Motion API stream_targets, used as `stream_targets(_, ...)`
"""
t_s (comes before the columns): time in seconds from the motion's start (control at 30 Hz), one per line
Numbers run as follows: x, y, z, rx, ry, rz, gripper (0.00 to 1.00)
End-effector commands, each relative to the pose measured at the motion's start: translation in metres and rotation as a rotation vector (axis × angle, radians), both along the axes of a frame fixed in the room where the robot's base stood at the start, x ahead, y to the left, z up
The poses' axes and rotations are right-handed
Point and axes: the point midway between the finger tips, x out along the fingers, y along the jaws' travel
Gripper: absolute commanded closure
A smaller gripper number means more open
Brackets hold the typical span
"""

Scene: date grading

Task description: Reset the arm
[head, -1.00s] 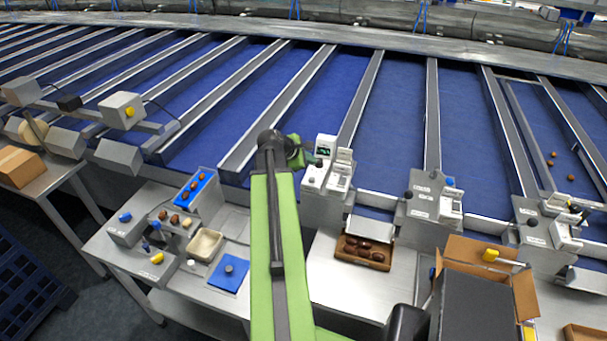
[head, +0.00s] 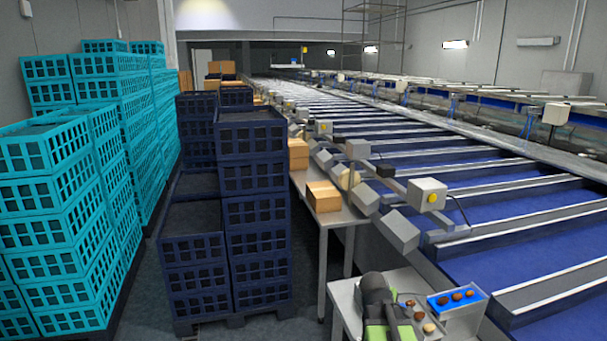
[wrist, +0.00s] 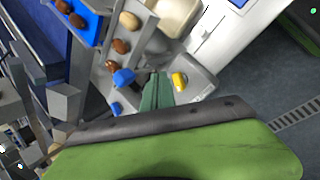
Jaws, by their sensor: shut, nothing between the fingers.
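My gripper (wrist: 157,92) shows in the wrist view as green fingers held together, with nothing between them. It points over the metal grading table, with a blue knob (wrist: 123,78) to its left and a yellow piece (wrist: 179,81) to its right; I cannot tell its height above them. In the head view my green and dark arm is at the bottom edge, in front of the small table, and the fingers cannot be made out there. A blue tray (head: 458,299) with several brown dates lies just right of the arm.
Stacked dark crates (head: 252,172) and turquoise crates (head: 60,215) stand at the left. Cardboard boxes (head: 324,196) sit on a side table beyond the arm. The blue sorting line (head: 540,245) runs along the right. A beige bowl (wrist: 176,14) is near the gripper in the wrist view.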

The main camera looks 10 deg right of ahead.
Motion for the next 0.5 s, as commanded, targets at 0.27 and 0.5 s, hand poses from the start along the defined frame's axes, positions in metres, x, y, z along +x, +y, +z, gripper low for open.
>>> stream_targets(0.27,-0.032,0.219,-0.060,0.422,0.010,-0.354,1.00)
stream_targets(0.5,-0.065,0.241,-0.060,0.546,0.037,-0.828,1.00)
